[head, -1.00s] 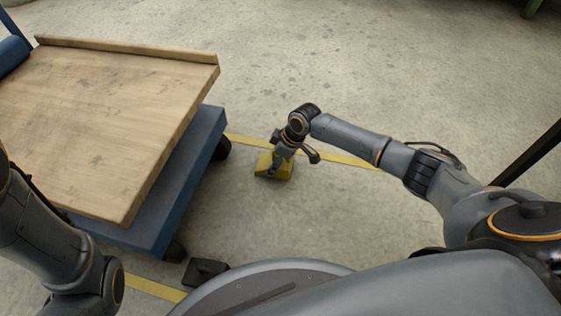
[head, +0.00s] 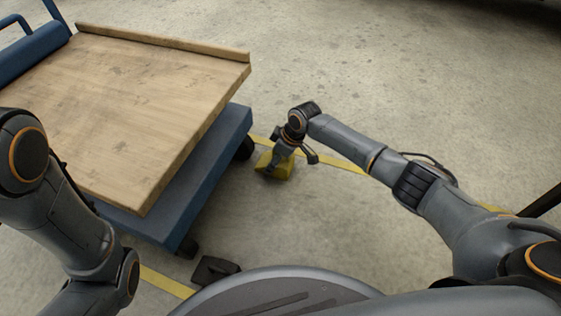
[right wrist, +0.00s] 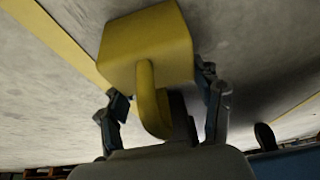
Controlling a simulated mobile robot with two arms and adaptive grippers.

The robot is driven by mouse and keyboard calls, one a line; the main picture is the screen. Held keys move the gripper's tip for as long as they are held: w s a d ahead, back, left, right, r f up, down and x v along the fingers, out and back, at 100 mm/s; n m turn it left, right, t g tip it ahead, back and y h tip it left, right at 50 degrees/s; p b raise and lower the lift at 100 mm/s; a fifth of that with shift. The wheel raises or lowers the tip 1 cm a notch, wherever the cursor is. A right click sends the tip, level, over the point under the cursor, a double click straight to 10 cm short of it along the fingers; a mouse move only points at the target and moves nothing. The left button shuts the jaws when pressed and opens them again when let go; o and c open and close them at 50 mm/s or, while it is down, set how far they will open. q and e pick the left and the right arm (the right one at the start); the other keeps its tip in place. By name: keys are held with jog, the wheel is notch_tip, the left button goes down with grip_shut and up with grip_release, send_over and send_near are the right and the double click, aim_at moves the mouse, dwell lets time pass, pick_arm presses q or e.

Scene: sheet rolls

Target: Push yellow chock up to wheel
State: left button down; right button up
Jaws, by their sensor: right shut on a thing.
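The yellow chock (head: 284,171) stands on the floor to the right of the cart. The cart's far wheel (head: 245,148) is dark and shows under the blue deck. A small gap of floor appears between chock and wheel. My right gripper (head: 272,165) is over the chock.
The cart has a wooden top (head: 150,105) over a blue deck (head: 200,190). A near wheel (head: 188,247) shows, with a black chock-like block (head: 213,270) beside it. A yellow floor line (head: 340,163) runs by the yellow chock. The floor beyond is clear.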

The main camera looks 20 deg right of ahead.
jog(key=shift+w+a, duration=0.2)
jog(key=shift+a, duration=0.25)
jog(key=o, duration=1.6)
jog(key=shift+c, duration=0.2)
jog(key=shift+d, duration=0.1)
jog(key=v, duration=1.2)
jog(key=shift+w, duration=0.1)
jog(key=shift+f, duration=0.1)
